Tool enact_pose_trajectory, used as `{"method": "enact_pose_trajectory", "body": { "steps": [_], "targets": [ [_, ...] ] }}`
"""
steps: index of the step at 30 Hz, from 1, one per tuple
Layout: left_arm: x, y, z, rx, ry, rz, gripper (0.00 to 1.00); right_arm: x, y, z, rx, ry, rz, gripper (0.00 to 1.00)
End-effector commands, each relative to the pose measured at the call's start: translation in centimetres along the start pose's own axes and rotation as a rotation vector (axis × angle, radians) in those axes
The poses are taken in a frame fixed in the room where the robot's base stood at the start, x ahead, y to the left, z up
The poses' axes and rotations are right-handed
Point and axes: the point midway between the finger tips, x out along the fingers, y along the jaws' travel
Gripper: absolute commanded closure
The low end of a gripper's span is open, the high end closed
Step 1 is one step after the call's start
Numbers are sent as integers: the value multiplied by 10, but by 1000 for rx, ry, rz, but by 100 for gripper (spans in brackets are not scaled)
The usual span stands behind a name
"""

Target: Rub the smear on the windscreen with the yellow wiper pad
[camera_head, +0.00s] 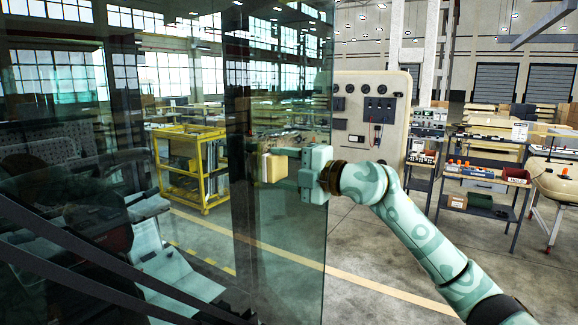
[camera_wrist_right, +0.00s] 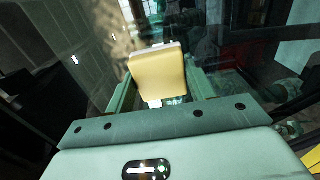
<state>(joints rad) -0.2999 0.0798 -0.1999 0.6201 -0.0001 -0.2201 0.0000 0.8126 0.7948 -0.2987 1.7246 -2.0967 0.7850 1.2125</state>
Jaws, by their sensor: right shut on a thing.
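The yellow wiper pad (camera_head: 273,168) is in my right gripper (camera_head: 288,167), whose jaws are shut on it. In the wrist view the pad (camera_wrist_right: 157,76) sits between the fingers, its broad yellow face showing. The windscreen (camera_head: 296,255) is a large, dark, see-through pane filling the left of the head view. The pad is close to the pane near its right edge; I cannot tell whether they touch. A mottled pale brown patch (camera_wrist_right: 152,24) shows beyond the pad in the wrist view and may be the smear. My left gripper is not in view.
Dark bars (camera_head: 75,250) cross the lower left. A yellow trolley (camera_head: 202,190) shows through the glass. A beige panel with dark fittings (camera_head: 350,112) stands behind my gripper. Shelf carts (camera_head: 484,190) with boxes stand at right. Open floor lies between them and the windscreen.

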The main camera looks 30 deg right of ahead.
Motion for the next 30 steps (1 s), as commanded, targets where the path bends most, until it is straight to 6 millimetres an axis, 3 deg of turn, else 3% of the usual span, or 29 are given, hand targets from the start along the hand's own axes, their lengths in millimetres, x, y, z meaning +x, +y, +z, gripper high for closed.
{"method": "enact_pose_trajectory", "body": {
  "steps": [15, 30],
  "targets": [
    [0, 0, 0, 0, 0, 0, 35, 3, 0, -35, 1, 0, 1, 64],
    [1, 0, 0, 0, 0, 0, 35, 2, 17, -28, 1, -3, 0, 64]
  ]
}}
